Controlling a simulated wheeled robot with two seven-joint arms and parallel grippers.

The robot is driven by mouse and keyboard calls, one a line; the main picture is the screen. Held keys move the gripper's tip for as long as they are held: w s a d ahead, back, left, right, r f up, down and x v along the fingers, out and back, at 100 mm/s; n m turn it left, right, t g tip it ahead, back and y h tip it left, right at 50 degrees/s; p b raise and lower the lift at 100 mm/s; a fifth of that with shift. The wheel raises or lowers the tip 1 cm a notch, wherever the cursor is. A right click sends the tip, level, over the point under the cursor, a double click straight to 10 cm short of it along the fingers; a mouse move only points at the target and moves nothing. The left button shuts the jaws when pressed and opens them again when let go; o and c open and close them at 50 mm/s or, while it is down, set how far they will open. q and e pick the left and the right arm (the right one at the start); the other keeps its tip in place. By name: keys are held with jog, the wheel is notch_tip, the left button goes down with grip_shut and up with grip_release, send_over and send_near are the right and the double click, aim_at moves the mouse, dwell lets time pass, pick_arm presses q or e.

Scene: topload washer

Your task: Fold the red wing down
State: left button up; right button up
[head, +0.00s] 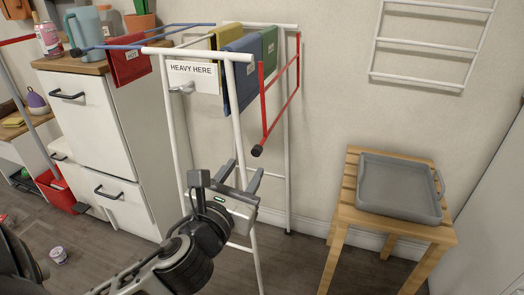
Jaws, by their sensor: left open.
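A white drying rack (237,110) stands against the wall. Its red wing (281,116) is at the right side and hangs steeply down from the top edge, with a black knob (257,151) at its lower near corner. The blue wing (140,42) sticks out to the left, roughly level. My left gripper (242,174) is open and empty, in front of the rack's near legs. It is below and left of the red wing's knob, apart from it. My right gripper is not in view.
Red, yellow, blue and green cloths hang on the rack, by a "HEAVY HERE" sign (193,69). A white cabinet (88,110) stands left. A wooden stool (345,215) with a grey tray (399,210) stands right. Space right of the red wing is clear.

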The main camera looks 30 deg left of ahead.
aim_at(261, 142)
pick_arm(q)
jog(key=x, duration=1)
jog(key=shift+w+a+b, duration=0.15)
jog(key=shift+w+b, duration=0.2)
jog(key=shift+b, duration=0.05)
grip_shut()
